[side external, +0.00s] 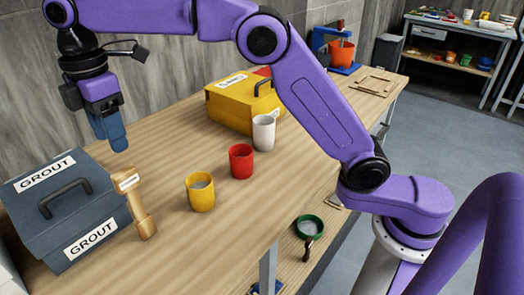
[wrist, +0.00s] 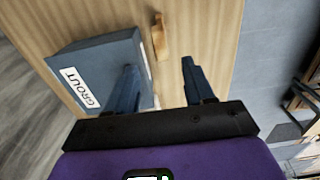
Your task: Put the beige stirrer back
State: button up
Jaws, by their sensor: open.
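The beige stirrer (side external: 138,205), a wooden tool with a small label near its upper end, is at the right side of the blue-grey GROUT box (side external: 35,222). I cannot tell whether it touches the box. In the wrist view the stirrer (wrist: 160,40) shows ahead of the fingertips, beside the GROUT box (wrist: 95,62). My gripper (side external: 113,143) points down above the table, behind and a little above the stirrer. In the wrist view my gripper (wrist: 159,68) is open, with nothing between its fingers.
A yellow cup (side external: 200,196), a red cup (side external: 241,163) and a white cup (side external: 264,134) stand in a row on the wooden table (side external: 165,150). A yellow toolbox (side external: 232,106) is behind them. A blue stand with an orange bucket (side external: 342,55) is at the far end.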

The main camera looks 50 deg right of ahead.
jog(key=s+d+f+m, duration=0.1)
jog(key=s+d+f, duration=0.3)
jog(key=s+d, duration=0.5)
jog(key=s+d+f+m, duration=0.2)
jog(key=s+d+f, duration=0.2)
jog(key=s+d, duration=0.5)
jog(key=s+d+f+m, duration=0.2)
jog(key=s+d+f, duration=0.2)
jog(key=s+d, duration=0.5)
jog(key=s, duration=0.5)
jog(key=shift+d, duration=0.2)
jog(key=shift+w, duration=0.1)
